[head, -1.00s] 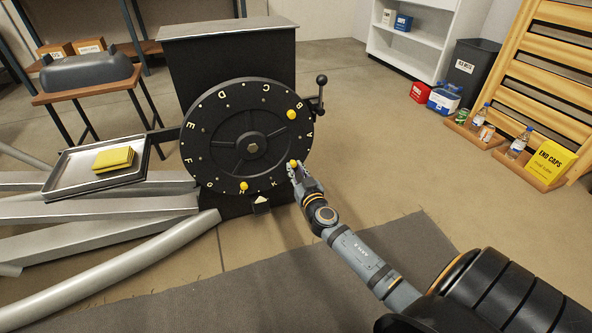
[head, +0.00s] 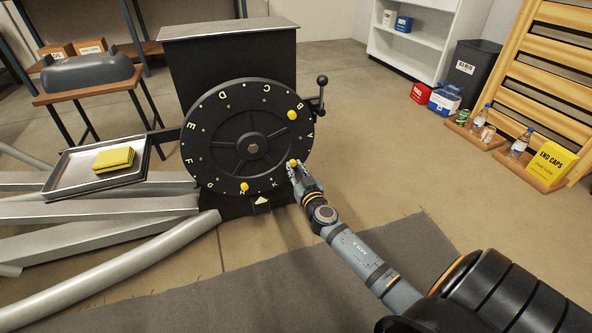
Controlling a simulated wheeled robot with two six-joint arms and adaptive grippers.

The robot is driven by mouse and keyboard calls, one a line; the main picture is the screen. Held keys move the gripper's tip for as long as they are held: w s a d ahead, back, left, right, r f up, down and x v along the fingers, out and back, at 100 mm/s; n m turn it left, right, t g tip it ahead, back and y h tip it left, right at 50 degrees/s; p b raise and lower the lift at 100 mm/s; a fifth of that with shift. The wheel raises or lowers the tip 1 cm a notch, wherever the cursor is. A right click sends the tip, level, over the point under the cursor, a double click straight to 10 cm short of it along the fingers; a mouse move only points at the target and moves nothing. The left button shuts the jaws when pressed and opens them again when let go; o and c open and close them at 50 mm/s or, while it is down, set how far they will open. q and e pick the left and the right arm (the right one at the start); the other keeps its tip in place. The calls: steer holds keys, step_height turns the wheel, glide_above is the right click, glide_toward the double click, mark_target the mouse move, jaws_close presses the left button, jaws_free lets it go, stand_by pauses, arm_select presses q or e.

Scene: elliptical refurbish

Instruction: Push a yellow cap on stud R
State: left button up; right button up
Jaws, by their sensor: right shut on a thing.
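A round black wheel (head: 212,132) with letters around its rim stands upright in front of a dark cabinet. One yellow cap (head: 291,114) sits by the letter B at upper right. My right gripper (head: 293,167) is at the wheel's lower right rim, shut on a third yellow cap (head: 293,162). That cap is at or against the rim; whether it is on a stud is too small to tell. The gripper hides the rim there, and I cannot read an R. My left gripper is not in view.
A metal tray (head: 58,186) with a yellow block (head: 113,159) stands left of the wheel. Long grey beams (head: 120,208) lie below it. A handle (head: 322,80) sticks out at the wheel's upper right.

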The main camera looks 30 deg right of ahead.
steer(key=shift+w, duration=0.15)
steer(key=shift+c, duration=0.6)
steer(key=o, duration=0.8)
steer(key=shift+o, duration=0.2)
steer(key=v, duration=1.2)
